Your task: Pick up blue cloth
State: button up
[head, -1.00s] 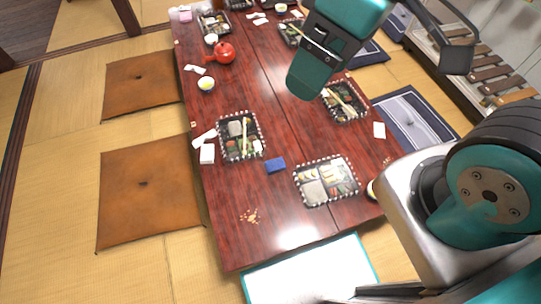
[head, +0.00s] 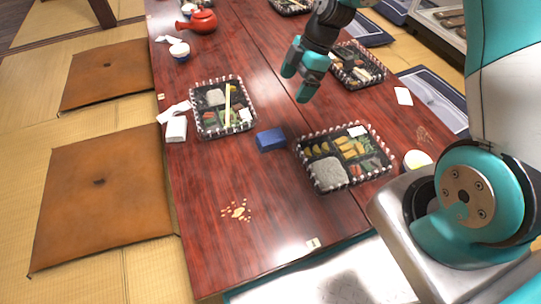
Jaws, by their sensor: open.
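The blue cloth (head: 270,139), a small folded block, lies on the dark red table (head: 205,255) between two bento trays. My gripper (head: 297,90) hangs above the table, farther back and slightly right of the cloth. Its teal fingers are open and empty, apart from the cloth.
A bento tray (head: 307,152) lies close to the right of the cloth, and another bento tray (head: 194,128) lies to its left. Crumbs (head: 238,210) are scattered on the front table surface. A red teapot (head: 202,21) stands at the back left. A cup (head: 417,160) is at the right edge.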

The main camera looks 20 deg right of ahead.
notch_tip(320, 180, down, 4)
jog(key=b, duration=0.6)
send_over(271, 136)
jog(key=d, duration=0.2)
jog(key=shift+n, duration=0.3)
jog(key=f, duration=1)
jog(key=shift+s+d, duration=0.2)
jog(key=shift+s, duration=0.1)
jog(key=b+x, duration=0.2)
jog(key=x, duration=0.1)
jog(key=b+x, duration=0.1)
jog(key=x, duration=0.2)
jog(key=shift+w+a+r+b, duration=0.15)
jog(key=shift+w+b, duration=0.1)
jog(key=shift+b, duration=0.1)
jog(key=shift+r, duration=0.1)
jog(key=c, duration=1)
